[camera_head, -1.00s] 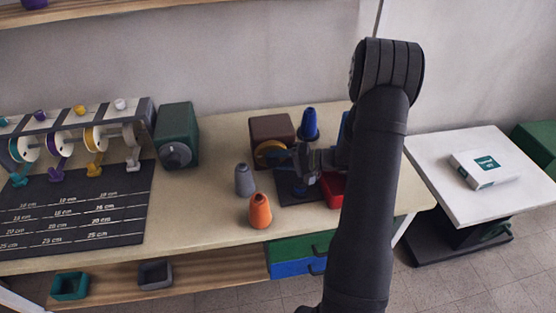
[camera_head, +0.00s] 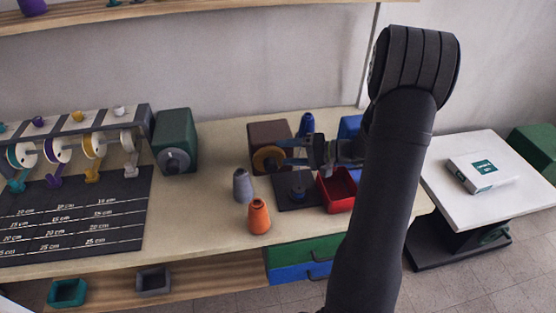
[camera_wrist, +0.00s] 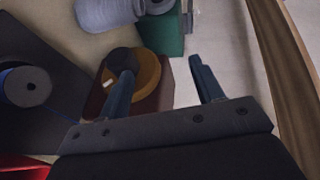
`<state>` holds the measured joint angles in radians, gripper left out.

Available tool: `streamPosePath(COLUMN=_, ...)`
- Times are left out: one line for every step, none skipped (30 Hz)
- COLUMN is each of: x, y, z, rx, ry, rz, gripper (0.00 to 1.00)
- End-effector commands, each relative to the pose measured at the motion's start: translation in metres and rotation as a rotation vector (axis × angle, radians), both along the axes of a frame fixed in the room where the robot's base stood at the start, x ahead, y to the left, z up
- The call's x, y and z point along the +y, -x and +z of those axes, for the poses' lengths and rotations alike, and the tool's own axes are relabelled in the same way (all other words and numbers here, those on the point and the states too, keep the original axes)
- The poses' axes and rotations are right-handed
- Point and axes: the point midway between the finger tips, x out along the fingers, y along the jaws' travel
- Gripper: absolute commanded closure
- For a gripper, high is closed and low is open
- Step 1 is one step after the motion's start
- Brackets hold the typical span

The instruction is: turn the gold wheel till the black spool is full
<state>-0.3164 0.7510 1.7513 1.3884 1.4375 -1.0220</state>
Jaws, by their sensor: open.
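The gold wheel (camera_head: 267,160) is on the front of a brown box (camera_head: 269,134). In the wrist view the gold wheel (camera_wrist: 150,74) is partly hidden by one of my fingers and a dark round part, perhaps its knob. My gripper (camera_head: 287,152) is open at the right side of the wheel; in the wrist view (camera_wrist: 158,75) one finger overlaps the wheel and the other is off to its right, with nothing held. The black spool (camera_head: 297,193) stands on a black plate (camera_head: 285,203). It also shows in the wrist view (camera_wrist: 28,86); how full it is I cannot tell.
A red bin (camera_head: 338,193) is right of the black plate. A blue cone (camera_head: 306,124) stands behind my gripper, and a green box (camera_head: 176,141) is to the left.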

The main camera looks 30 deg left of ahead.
Motion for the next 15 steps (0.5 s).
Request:
streamPosePath(x=-0.012, y=-0.004, z=0.006, rx=-0.002, ry=0.001, rz=-0.005, gripper=0.39)
streamPosePath(x=-0.018, y=-0.005, z=0.01, rx=-0.002, ry=0.001, rz=-0.005, gripper=0.39)
streamPosePath(x=-0.026, y=-0.007, z=0.014, rx=-0.002, ry=0.002, rz=-0.005, gripper=0.39)
streamPosePath(x=-0.032, y=-0.008, z=0.018, rx=-0.001, ry=0.002, rz=-0.005, gripper=0.39)
streamPosePath(x=-0.037, y=-0.01, z=0.021, rx=-0.002, ry=0.002, rz=-0.005, gripper=0.39)
streamPosePath(x=-0.044, y=-0.011, z=0.025, rx=-0.002, ry=0.003, rz=-0.004, gripper=0.39)
streamPosePath(x=-0.048, y=-0.012, z=0.027, rx=-0.002, ry=0.003, rz=-0.005, gripper=0.39)
streamPosePath(x=-0.053, y=-0.013, z=0.03, rx=-0.001, ry=0.003, rz=-0.004, gripper=0.39)
streamPosePath(x=-0.058, y=-0.014, z=0.033, rx=-0.001, ry=0.004, rz=-0.004, gripper=0.39)
streamPosePath(x=-0.061, y=-0.015, z=0.034, rx=-0.001, ry=0.004, rz=-0.004, gripper=0.39)
streamPosePath(x=-0.064, y=-0.015, z=0.036, rx=0.0, ry=0.004, rz=-0.004, gripper=0.39)
streamPosePath(x=-0.067, y=-0.016, z=0.038, rx=0.0, ry=0.004, rz=-0.004, gripper=0.39)
streamPosePath(x=-0.069, y=-0.016, z=0.039, rx=0.0, ry=0.004, rz=-0.003, gripper=0.39)
streamPosePath(x=-0.07, y=-0.016, z=0.04, rx=0.0, ry=0.004, rz=-0.002, gripper=0.39)
streamPosePath(x=-0.072, y=-0.017, z=0.041, rx=0.0, ry=0.004, rz=-0.002, gripper=0.39)
